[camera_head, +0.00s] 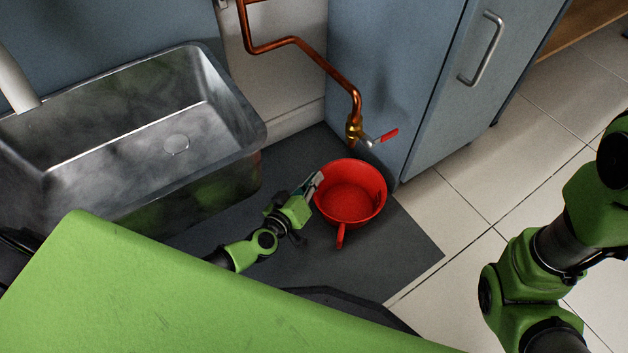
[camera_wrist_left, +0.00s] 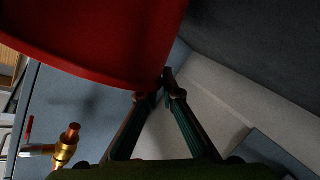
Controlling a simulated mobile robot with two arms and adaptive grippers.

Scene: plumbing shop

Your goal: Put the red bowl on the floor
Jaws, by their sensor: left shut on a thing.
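The red bowl (camera_head: 350,204), with a small handle pointing down in the head view, is upright over the dark grey floor area below the pipe valve. My left gripper (camera_head: 314,184) is shut on the bowl's left rim. In the left wrist view the bowl (camera_wrist_left: 95,40) fills the upper left, and the fingers of my left gripper (camera_wrist_left: 160,85) meet at its edge. I cannot tell whether the bowl's underside touches the floor. My right gripper is outside the views; only part of that arm shows at the right.
A copper pipe (camera_head: 322,62) ends in a brass valve (camera_head: 354,128) with a red lever just above the bowl. A metal sink (camera_head: 130,110) stands to the left, a blue cabinet (camera_head: 400,60) behind. Dark floor (camera_head: 385,270) and light tiles (camera_head: 450,190) are clear to the right.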

